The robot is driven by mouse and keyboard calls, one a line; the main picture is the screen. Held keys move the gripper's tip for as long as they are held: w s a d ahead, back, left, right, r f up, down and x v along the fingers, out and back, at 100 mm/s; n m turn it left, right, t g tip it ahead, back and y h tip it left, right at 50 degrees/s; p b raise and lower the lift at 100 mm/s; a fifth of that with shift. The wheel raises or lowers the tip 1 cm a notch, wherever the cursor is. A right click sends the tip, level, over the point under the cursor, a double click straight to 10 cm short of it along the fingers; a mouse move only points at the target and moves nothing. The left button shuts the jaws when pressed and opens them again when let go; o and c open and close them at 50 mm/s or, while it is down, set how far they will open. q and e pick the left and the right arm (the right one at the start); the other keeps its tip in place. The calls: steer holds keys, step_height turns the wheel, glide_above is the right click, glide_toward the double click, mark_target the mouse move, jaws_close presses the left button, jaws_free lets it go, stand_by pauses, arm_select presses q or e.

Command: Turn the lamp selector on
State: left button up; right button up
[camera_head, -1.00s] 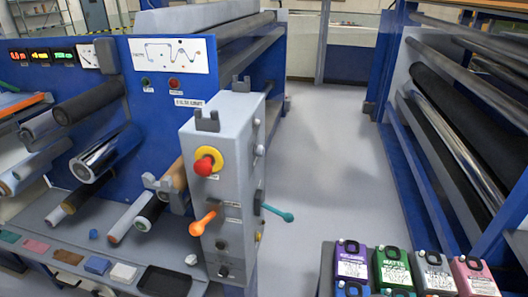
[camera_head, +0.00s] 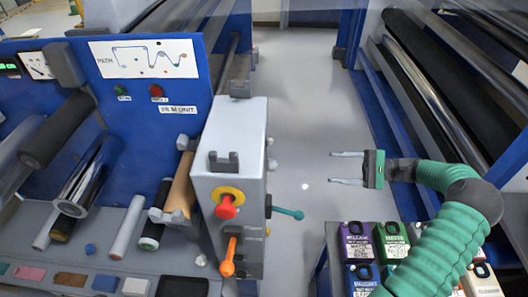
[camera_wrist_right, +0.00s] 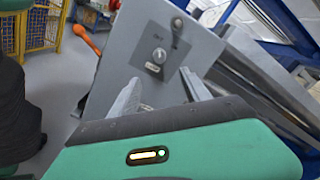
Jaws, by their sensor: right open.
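The grey control box (camera_head: 228,150) stands left of centre in the head view. Its right face carries a small pale knob (camera_head: 271,164), seen edge-on. My left gripper is not in view.
A teal lever (camera_head: 287,213) sticks out from the box's right side. A red button (camera_head: 226,207) and an orange lever (camera_head: 229,258) are on its front. Several bottles (camera_head: 392,241) stand at lower right. The floor aisle (camera_head: 300,100) is clear.

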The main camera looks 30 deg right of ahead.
mark_target(273, 165)
steer(key=p+x, duration=0.4)
steer(key=x, duration=1.2)
steer(key=shift+w+d+f+p, duration=0.25)
steer(key=shift+f+p, duration=0.1)
steer(key=shift+c, duration=1)
steer(key=shift+s+a+r, duration=0.1)
steer(key=shift+a+r, duration=0.05)
steer(key=shift+a, duration=0.4)
steer(key=c, duration=0.7)
steer(key=shift+c, duration=1.3)
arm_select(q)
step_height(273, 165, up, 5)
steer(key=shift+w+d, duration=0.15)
arm_select(e)
steer(key=shift+d, duration=0.1)
jaws_close()
